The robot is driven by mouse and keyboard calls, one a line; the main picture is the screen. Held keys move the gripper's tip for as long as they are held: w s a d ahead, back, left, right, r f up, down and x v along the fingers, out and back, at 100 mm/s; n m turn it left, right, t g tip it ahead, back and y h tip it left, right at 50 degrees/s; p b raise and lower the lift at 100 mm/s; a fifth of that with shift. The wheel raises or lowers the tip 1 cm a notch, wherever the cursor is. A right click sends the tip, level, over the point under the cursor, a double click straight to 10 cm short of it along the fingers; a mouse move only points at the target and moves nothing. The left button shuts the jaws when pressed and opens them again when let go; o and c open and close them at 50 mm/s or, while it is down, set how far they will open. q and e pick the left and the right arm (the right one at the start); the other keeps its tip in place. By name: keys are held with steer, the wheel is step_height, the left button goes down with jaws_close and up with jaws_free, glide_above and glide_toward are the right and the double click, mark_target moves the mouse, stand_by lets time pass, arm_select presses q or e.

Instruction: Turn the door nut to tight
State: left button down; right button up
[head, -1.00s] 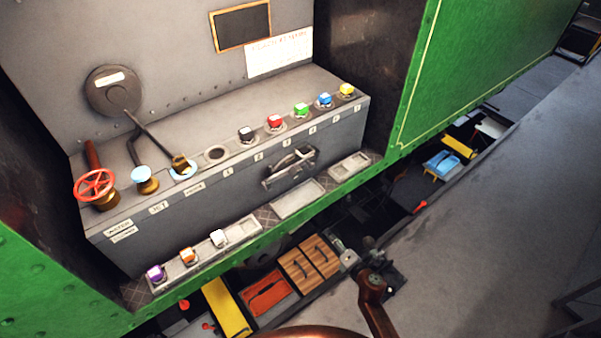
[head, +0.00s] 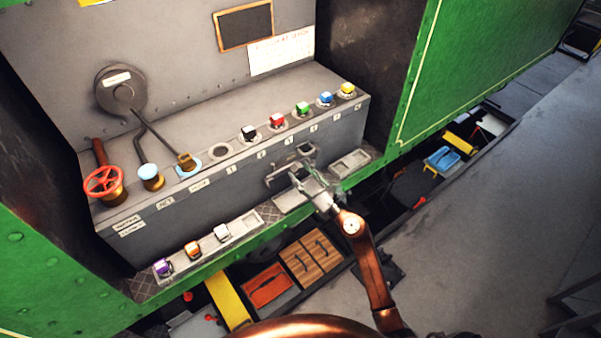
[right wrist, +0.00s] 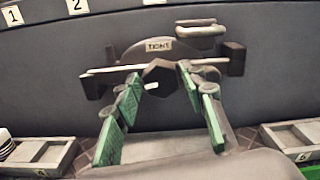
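The door nut (right wrist: 163,78) is a dark six-sided piece in the right wrist view. It sits on the grey front panel under a curved plate with a small label (right wrist: 158,45) that seems to read TIGHT. A pale bar (right wrist: 112,70) reaches left from beside the nut. My right gripper (right wrist: 160,80) is open, with a green-padded finger on each side of the nut. I cannot tell whether the fingertips touch it. In the head view my right gripper (head: 300,178) is at the door fittings (head: 282,172) and partly hides them. My left gripper is not in view.
A row of coloured blocks, including a red one (head: 277,120), stands on the ledge above. A red handwheel (head: 104,183) is at the left. Shallow trays (head: 350,162) line the lower step. Boxes and wooden lids (head: 311,259) lie below. Open floor is at the right.

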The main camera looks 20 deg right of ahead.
steer(key=shift+w+a, duration=0.15)
steer(key=shift+w, duration=0.3)
steer(key=shift+c, duration=0.2)
steer(key=c, duration=0.8)
steer(key=shift+c, duration=0.2)
